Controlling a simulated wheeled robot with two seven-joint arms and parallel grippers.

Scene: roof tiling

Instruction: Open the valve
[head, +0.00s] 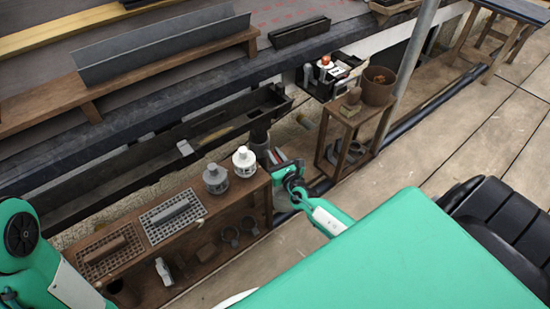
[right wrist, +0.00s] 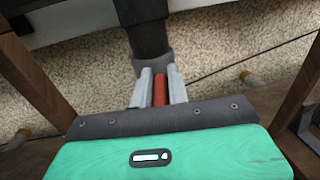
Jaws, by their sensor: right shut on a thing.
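The valve shows in the right wrist view as a red handle (right wrist: 160,90) just below a grey collar (right wrist: 152,64) on a dark vertical pipe (right wrist: 148,36). My right gripper (right wrist: 160,86) is shut on the red handle, with one grey finger on each side of it. In the head view my right gripper (head: 277,157) is beside the lower end of the downpipe (head: 259,137), under the gutter. The valve's body is mostly hidden there. My left arm comes in at the left edge of the head view, but its gripper is not visible.
A wooden shelf unit (head: 262,188) with white pots (head: 244,160) and trowels stands left of the right gripper. A small wooden stand (head: 352,120) with a brown bucket (head: 378,86) stands to its right. The dark gutter (head: 130,165) runs above. Paved floor (head: 450,130) lies open at right.

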